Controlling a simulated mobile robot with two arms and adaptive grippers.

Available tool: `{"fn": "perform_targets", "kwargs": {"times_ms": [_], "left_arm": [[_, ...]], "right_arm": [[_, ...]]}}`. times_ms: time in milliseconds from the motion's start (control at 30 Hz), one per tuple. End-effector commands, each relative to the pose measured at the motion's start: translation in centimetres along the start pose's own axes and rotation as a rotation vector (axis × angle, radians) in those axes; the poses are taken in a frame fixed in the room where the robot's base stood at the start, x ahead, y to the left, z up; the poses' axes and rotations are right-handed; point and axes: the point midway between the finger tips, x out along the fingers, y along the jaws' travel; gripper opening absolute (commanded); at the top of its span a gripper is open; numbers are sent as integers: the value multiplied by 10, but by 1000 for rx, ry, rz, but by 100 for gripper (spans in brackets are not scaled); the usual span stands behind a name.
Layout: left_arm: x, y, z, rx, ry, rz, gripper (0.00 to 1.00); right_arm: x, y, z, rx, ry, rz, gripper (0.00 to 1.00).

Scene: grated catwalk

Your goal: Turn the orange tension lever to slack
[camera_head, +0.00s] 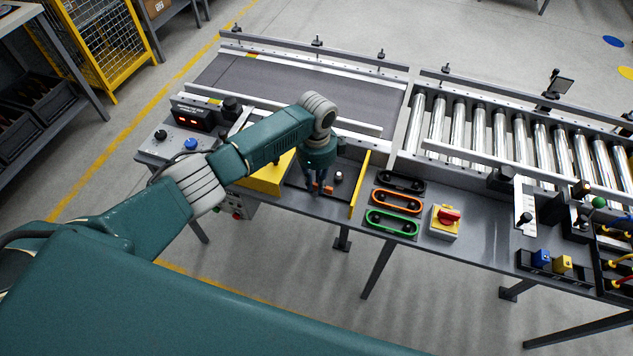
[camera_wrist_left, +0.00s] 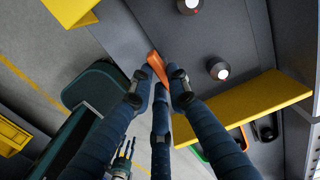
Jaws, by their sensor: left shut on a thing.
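The orange tension lever (camera_head: 329,189) shows only in part in the head view, on the grey bench top beside a yellow guard. My left gripper (camera_head: 318,187) points down at it and hides most of it. In the left wrist view the lever (camera_wrist_left: 157,66) lies between the dark fingertips (camera_wrist_left: 158,80), and the fingers are shut on it. Which setting the lever points to cannot be read. What looks like my right gripper (camera_wrist_left: 123,158) shows small and low in the left wrist view; its jaws are unclear.
A yellow upright plate (camera_head: 360,184) stands just right of the gripper. Black, orange and green oval loops (camera_head: 392,222) and a red switch (camera_head: 447,217) lie farther right. A belt conveyor (camera_head: 290,85) and a roller conveyor (camera_head: 490,120) run behind. Two round knobs (camera_wrist_left: 217,68) sit near the lever.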

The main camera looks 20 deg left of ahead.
Motion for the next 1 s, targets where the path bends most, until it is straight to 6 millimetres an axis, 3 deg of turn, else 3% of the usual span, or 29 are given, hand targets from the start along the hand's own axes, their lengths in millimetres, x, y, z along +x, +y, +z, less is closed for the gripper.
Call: {"fn": "perform_targets", "kwargs": {"times_ms": [333,367,433,767,1000], "left_arm": [[-2,-2,0,4,1,-6,0],[-2,-2,0,4,1,-6,22],[-2,-2,0,3,1,-5,35],[-3,-1,0,2,0,-2,35],[-36,-2,0,4,1,-6,35]], "right_arm": [[0,-2,0,1,0,-2,40],[0,-2,0,1,1,-2,40],[0,-2,-1,1,1,-3,40],[0,-1,0,0,1,-1,40],[0,-1,0,0,1,-1,40]]}}
